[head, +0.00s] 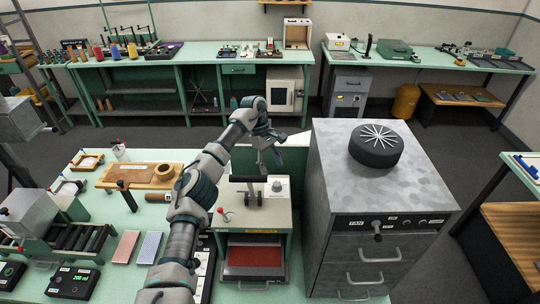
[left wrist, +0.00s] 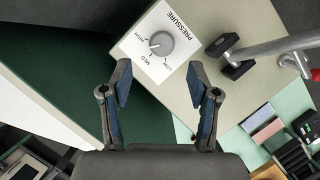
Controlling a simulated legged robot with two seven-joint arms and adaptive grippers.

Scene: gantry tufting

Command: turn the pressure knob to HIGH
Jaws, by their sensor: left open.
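The pressure knob (left wrist: 161,43) is a round grey dial on a white plate (left wrist: 175,22) marked PRESSURE, with LOW, MED and HIGH around it. In the head view the knob (head: 277,185) sits on top of the cream press (head: 252,215). My left gripper (head: 266,158) is above and behind the knob. In the left wrist view my left gripper (left wrist: 161,86) is open and empty, with its fingers apart and not touching the knob. My right gripper is not in view.
A black-gripped lever (head: 248,179) stands on the press beside the knob; it also shows in the left wrist view (left wrist: 235,62). A grey metal cabinet (head: 340,200) with a black round fan top (head: 380,145) stands close on the right. A red plate (head: 255,256) lies in the press front.

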